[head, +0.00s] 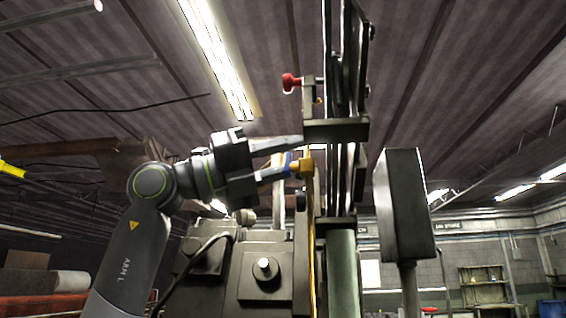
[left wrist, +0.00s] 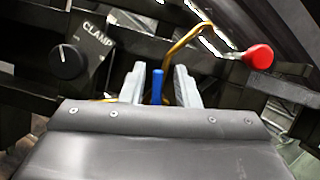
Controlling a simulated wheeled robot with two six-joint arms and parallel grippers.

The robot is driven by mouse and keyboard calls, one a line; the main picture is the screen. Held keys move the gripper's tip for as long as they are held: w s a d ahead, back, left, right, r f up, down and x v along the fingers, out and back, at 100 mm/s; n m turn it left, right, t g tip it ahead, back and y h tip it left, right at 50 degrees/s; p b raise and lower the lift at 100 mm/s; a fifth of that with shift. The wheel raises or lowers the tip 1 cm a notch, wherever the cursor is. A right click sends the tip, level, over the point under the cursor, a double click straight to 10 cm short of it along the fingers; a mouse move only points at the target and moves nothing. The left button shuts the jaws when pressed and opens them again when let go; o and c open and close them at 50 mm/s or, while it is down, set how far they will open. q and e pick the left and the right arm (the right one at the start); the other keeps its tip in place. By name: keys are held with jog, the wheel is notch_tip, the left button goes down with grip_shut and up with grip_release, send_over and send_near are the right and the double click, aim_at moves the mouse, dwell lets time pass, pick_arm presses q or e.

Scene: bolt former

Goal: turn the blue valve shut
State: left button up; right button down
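The blue valve handle (head: 287,160) is a small blue lever on a brass-yellow fitting (head: 303,166) on the side of the machine. My left gripper (head: 290,157) is beside it, with its fingers pointing right toward the fitting. In the left wrist view the blue handle (left wrist: 157,87) stands upright between the two grey fingers (left wrist: 159,86). A gap shows on each side of it, so the gripper is open around the handle. The handle's lower part is hidden behind my gripper body. My right gripper is not in view.
A red knob (head: 290,82) juts out above the left gripper; it also shows in the left wrist view (left wrist: 258,56). A black knob (left wrist: 68,62) beside a CLAMP label and a bent brass pipe (left wrist: 185,40) are close by. A dark box on a post (head: 401,205) stands to the right.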

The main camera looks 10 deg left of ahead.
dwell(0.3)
pick_arm(q)
jog(key=m+g+h+p, duration=0.1)
jog(key=m+g, duration=0.1)
jog(key=m, duration=0.2)
jog(key=shift+s+r+p, duration=0.1)
jog(key=shift+r+p, duration=0.05)
jog(key=shift+p, duration=0.15)
jog(key=m+g+p, duration=0.1)
jog(key=m, duration=0.1)
jog(key=s+m+g, duration=0.1)
jog(key=m, duration=0.2)
jog(key=shift+r+m+g+h+p, duration=0.1)
jog(key=shift+m+g+h+p, duration=0.2)
jog(key=shift+g+p, duration=0.1)
jog(key=b+v, duration=0.6)
jog(key=v, duration=1.2)
jog(key=w+a+f+n+t+h, duration=0.2)
jog(key=w+f+n+t, duration=0.5)
jog(key=w+f+n, duration=0.3)
jog(key=w+f, duration=0.4)
jog(key=shift+w+a+n+t+h, duration=0.15)
jog(key=shift+w+n+t+h, duration=0.15)
jog(key=shift+w+t, duration=0.1)
